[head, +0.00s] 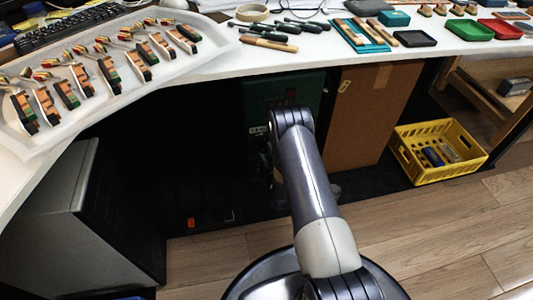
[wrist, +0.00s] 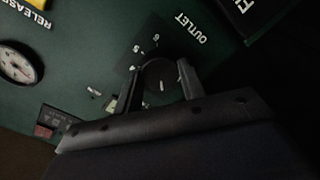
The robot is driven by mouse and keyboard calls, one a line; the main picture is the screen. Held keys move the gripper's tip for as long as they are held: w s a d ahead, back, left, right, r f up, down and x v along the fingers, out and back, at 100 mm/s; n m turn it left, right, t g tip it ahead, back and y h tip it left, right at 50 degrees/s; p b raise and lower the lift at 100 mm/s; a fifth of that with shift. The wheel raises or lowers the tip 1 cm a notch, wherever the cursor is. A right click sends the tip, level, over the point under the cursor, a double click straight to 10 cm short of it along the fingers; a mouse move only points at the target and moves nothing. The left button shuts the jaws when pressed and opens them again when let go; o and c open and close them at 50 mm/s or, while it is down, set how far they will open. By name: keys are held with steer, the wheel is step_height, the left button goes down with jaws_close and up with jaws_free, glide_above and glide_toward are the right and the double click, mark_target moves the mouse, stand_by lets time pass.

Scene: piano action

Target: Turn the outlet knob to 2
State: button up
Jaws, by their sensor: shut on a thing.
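The outlet knob (wrist: 158,72) is a dark round knob on a dark green panel (wrist: 95,75) in the wrist view. A short white mark on it points toward the bottom of the picture. The white OUTLET label (wrist: 192,28) reads tilted beside it. My gripper (wrist: 159,77) is shut on the knob, one finger on each side. In the head view my arm hides the knob and gripper; the green unit (head: 283,92) stands under the desk.
A dial gauge (wrist: 20,64) and a RELEASE label (wrist: 25,15) share the panel. In the head view, a cardboard box (head: 370,115) stands right of the green unit, near a yellow crate (head: 437,150). The white desk (head: 215,68) overhangs the unit.

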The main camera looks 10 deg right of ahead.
steer(key=o, duration=1)
steer(key=shift+c, duration=0.2)
steer(key=s+p, duration=0.3)
steer(key=s, duration=0.8)
steer(key=shift+d+r+p, duration=0.15)
steer(key=shift+d+p, duration=0.05)
steer(key=shift+p, duration=0.15)
steer(key=shift+w, duration=0.15)
steer(key=w+b, duration=0.2)
steer(key=w, duration=0.3)
steer(key=w+b, duration=0.1)
steer(key=w, duration=0.4)
steer(key=shift+w+a+b, duration=0.2)
steer(key=shift+w+b, duration=0.15)
steer(key=shift+s, duration=0.1)
